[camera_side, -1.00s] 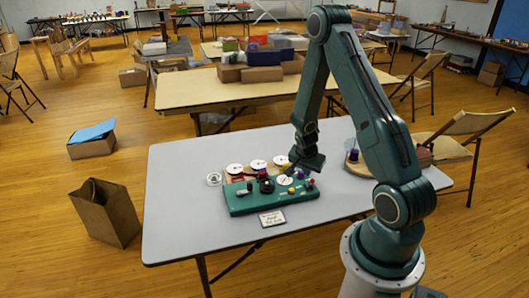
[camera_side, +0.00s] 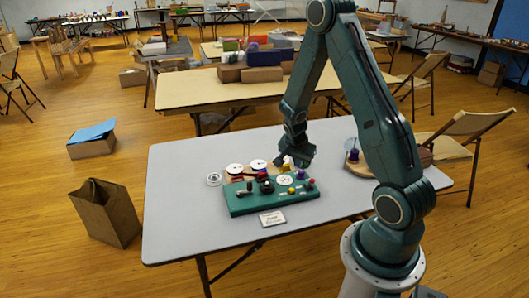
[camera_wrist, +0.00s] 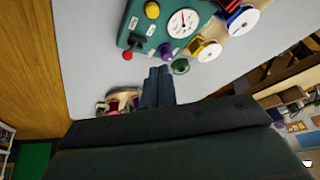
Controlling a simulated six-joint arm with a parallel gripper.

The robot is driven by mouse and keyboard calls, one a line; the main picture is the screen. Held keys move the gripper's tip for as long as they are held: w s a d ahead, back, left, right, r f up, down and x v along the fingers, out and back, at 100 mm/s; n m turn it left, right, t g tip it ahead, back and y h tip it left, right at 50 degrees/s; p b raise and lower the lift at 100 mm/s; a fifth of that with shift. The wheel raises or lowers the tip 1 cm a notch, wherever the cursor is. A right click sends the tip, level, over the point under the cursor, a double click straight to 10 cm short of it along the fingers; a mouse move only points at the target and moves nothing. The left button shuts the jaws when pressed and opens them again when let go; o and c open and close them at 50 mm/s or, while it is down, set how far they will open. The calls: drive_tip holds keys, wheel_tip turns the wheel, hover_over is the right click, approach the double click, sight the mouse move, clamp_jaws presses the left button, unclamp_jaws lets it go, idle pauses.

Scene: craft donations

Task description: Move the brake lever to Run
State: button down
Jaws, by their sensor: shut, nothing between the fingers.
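The green control panel (camera_side: 245,204) lies on the grey table. It carries a white dial (camera_side: 285,180), a yellow knob (camera_side: 291,190), a purple knob (camera_side: 301,174) and a red-tipped control (camera_side: 310,183). In the wrist view, the red tip (camera_wrist: 127,56) is on a dark lever-like stem at the panel's edge, near the purple knob (camera_wrist: 167,49). Labels are too small to read, so I cannot tell which control is the brake lever or its setting. My gripper (camera_wrist: 159,73) is shut and empty, apart from the controls, above the panel's back edge in the side view.
Spools with white discs (camera_side: 235,169) stand behind the panel. A green spool (camera_wrist: 180,66) is close to my fingertips. A small sign (camera_side: 272,218) is in front. The table's left side is clear.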

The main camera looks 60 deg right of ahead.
drive_tip(key=s+a+v, duration=0.1)
drive_tip(key=v, duration=0.6)
drive_tip(key=shift+a, duration=0.15)
idle(0.4)
drive_tip(key=a+r+n+t+y, duration=0.3)
drive_tip(key=a+r+n, duration=0.6)
drive_tip(key=a+r, duration=0.5)
drive_tip(key=s+a+r+n+t+y, duration=0.1)
drive_tip(key=s+a+r+n+y, duration=0.1)
drive_tip(key=s+a+r+n, duration=0.5)
drive_tip(key=s+a+n, duration=0.2)
drive_tip(key=s, duration=0.2)
drive_tip(key=shift+a+n+t, duration=0.3)
drive_tip(key=shift+a, duration=0.1)
